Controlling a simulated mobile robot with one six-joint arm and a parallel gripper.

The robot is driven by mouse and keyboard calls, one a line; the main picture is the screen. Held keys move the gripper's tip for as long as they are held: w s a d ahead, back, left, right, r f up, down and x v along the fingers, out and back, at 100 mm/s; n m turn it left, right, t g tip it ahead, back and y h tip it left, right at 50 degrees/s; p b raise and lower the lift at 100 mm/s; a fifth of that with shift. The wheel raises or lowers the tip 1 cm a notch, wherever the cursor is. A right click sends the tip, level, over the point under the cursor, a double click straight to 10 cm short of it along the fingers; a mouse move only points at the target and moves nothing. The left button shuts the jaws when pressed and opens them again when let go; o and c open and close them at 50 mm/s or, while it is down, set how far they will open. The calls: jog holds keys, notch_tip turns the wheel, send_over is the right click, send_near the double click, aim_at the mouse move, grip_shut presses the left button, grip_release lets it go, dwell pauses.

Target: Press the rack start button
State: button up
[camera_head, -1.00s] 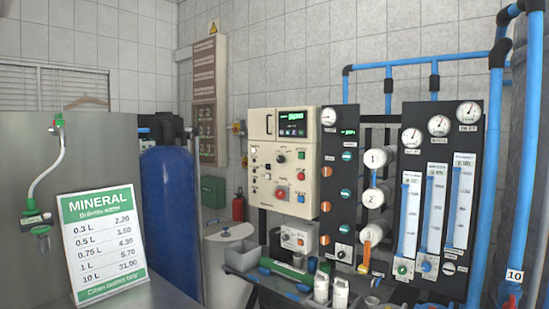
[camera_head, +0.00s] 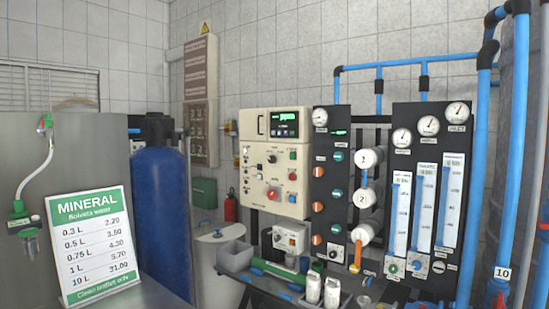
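The rack's cream control box (camera_head: 260,142) is at the middle of the head view, with a lit green display (camera_head: 284,124) at its upper right. A green button (camera_head: 292,155) sits on its right side, and a large red knob (camera_head: 272,193) lies lower on its face. Several smaller buttons and lamps show beside them. The labels are too small to read, so I cannot tell which one is the start button. My gripper is not in view.
Dark gauge panels (camera_head: 402,180) and blue pipes (camera_head: 482,120) stand to the right. A low bench (camera_head: 290,292) with white bottles (camera_head: 313,289) is in front. A blue tank (camera_head: 160,220) and a metal counter (camera_head: 150,292) with a MINERAL price sign (camera_head: 90,245) are at the left.

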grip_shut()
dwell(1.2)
